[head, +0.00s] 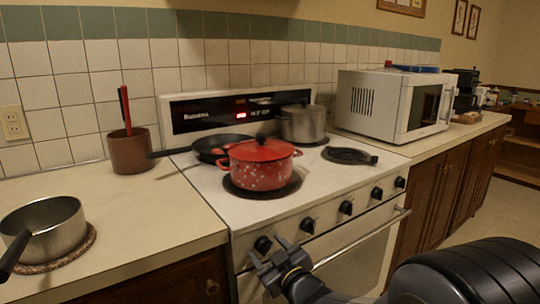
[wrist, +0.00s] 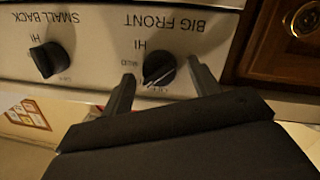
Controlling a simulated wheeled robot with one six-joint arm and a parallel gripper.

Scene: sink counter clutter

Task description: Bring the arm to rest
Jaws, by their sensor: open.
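My gripper (head: 279,266) is in front of the stove's front panel, at its left end, in the head view. In the wrist view my gripper (wrist: 160,88) is open, with one finger on each side of the black knob (wrist: 158,70) labelled "BIG FRONT". I cannot tell whether the fingers touch the knob. The leftmost knob also shows in the head view (head: 263,244). A second knob (wrist: 47,60), labelled "SMALL BACK", is to the left in the wrist view. My arm fills the lower right of the head view.
A red pot (head: 260,172) stands on a front burner of the stove (head: 215,200). A dark pan (head: 222,146) and a steel pot (head: 303,124) are behind it. A saucepan (head: 45,235) sits on the left counter. The oven handle (head: 365,238) crosses below the knobs. A microwave (head: 390,103) stands right.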

